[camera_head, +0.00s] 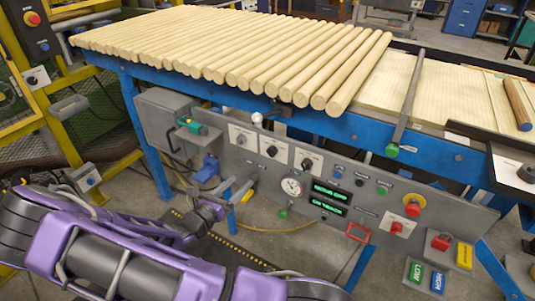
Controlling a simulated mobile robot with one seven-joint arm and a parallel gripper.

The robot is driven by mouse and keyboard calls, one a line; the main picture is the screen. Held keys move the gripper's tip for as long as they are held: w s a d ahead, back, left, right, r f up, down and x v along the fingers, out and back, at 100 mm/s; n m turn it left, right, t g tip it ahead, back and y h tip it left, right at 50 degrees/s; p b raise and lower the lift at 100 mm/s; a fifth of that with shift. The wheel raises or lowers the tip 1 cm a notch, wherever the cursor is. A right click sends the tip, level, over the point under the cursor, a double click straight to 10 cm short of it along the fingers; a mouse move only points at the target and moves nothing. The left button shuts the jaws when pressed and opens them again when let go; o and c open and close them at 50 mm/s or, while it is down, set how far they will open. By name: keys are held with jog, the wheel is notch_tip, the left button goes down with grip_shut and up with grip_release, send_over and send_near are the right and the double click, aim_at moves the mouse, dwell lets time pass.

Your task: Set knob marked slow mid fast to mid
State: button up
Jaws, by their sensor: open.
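Another dark knob on a white plate (34,80) is on the yellow frame at the far left. My gripper (239,185) is open and empty, in front of the panel's lower left part, below the knob row and apart from the knobs.
A pressure gauge (291,186), green-lit displays (330,198), a red emergency button (412,206) and a red switch (397,227) share the panel. Wooden rods (230,55) lie on the blue-framed line above. A green-handled lever (392,150) hangs over its front edge.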

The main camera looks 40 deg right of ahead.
aim_at(269, 154)
jog(key=shift+n+t, duration=0.5)
jog(key=shift+n, duration=0.3)
jog(key=x, duration=0.6)
jog(key=f+b+x, duration=0.1)
jog(key=x, duration=0.4)
jog(key=b+x, duration=0.1)
jog(key=x, duration=0.5)
jog(key=shift+d+f, duration=0.25)
jog(key=shift+d, duration=0.1)
grip_shut()
